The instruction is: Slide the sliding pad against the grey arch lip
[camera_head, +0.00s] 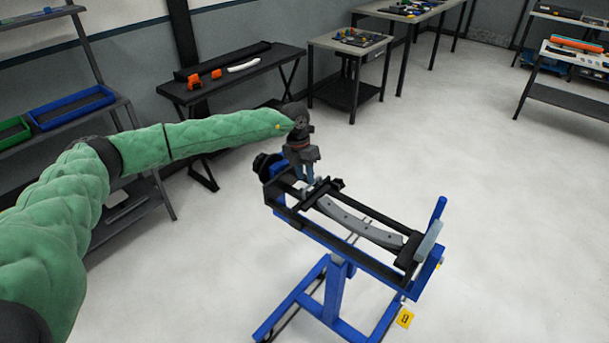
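The grey arch lip (360,225) is a curved grey strip with small dark holes, lying lengthwise in a blue and black stand (330,238). A black crosspiece (323,190) sits over the rails at the arch's near-left end; it may be the sliding pad, but I cannot tell for sure. Another black block (409,250) stands at the arch's right end. My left gripper (304,178) points down just above the stand's left end, beside the black crosspiece. Its fingers are small here, and I cannot tell whether they are apart or touch anything. My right gripper is out of view.
A grey plate (429,241) and a blue upright (438,213) rise at the stand's right end. A black table (280,60) with orange parts and a white curved piece stands behind. A shelf with bins (72,107) is at left. The floor on the right is clear.

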